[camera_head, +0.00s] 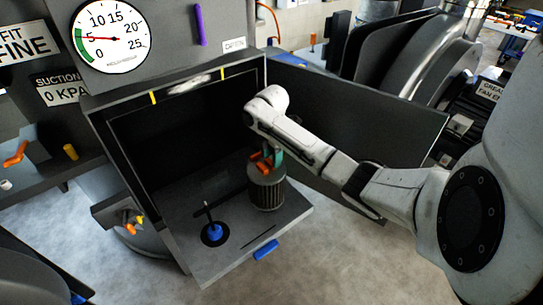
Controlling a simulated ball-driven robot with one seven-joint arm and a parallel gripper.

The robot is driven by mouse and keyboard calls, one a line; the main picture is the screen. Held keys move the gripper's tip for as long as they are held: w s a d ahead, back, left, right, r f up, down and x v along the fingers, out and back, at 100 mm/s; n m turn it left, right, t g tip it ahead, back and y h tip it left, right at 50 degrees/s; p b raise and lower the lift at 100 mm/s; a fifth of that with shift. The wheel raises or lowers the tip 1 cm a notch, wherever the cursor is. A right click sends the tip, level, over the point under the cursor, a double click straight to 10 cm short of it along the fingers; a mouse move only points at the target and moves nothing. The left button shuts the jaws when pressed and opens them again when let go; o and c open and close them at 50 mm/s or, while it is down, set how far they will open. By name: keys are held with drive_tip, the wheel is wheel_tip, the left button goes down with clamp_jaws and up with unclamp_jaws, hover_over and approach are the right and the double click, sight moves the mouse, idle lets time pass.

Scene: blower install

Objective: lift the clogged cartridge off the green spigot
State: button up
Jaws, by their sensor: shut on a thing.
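The cartridge (266,188) is a dark grey ribbed cylinder with an orange handle (259,166) on top. It stands roughly upright over the right part of the cabinet's grey shelf (190,256). My gripper (270,158) comes down from above and is shut on the cartridge at its orange handle. A small teal-green part shows at the fingers. I see no green spigot; the cartridge may hide it. I cannot tell whether the cartridge's bottom touches the shelf. A blue spigot (213,232) with a thin upright rod stands bare on the shelf, left of the cartridge.
The dark cabinet (150,140) is open, its door (385,115) swung out to the right behind my arm. A blue latch (265,250) sits at the shelf's front edge. A round gauge (110,38) reads near 5. A side ledge (40,172) at left holds small parts.

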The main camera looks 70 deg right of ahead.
drive_tip(key=shift+r+p, duration=1.2)
drive_tip(key=shift+p, duration=0.05)
drive_tip(key=shift+r+p, duration=1.5)
drive_tip(key=shift+p, duration=0.05)
drive_tip(key=shift+r+p, duration=0.65)
drive_tip(key=shift+p, duration=0.05)
